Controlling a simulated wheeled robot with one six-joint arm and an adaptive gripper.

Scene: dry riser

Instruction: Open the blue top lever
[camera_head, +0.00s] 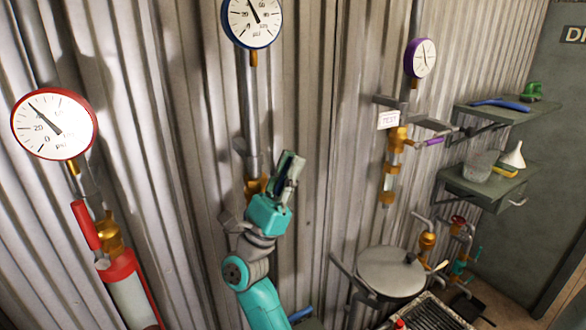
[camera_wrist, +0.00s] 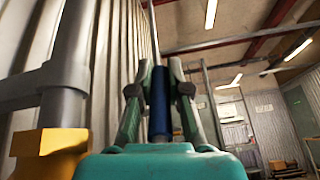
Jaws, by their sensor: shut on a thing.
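The blue top lever (camera_wrist: 160,102) shows in the wrist view as a dark blue upright handle between my two fingers. My gripper (camera_wrist: 160,80) is shut on it, with one finger on each side. In the head view my gripper (camera_head: 291,165) points up, just right of the brass valve (camera_head: 254,187) on the middle pipe. There the fingers hide the lever. The blue-rimmed gauge (camera_head: 252,18) sits above on the same grey pipe (camera_head: 248,100). A brass part (camera_wrist: 48,142) and grey pipe (camera_wrist: 70,75) show at the left of the wrist view.
A red-rimmed gauge (camera_head: 54,124) and red lever (camera_head: 85,225) stand left. A purple-rimmed gauge (camera_head: 421,58) and purple lever (camera_head: 429,142) are right. Shelves (camera_head: 497,112) hold tools farther right. A round grey lid (camera_head: 391,271) is lower right. The corrugated wall (camera_head: 330,120) is close behind.

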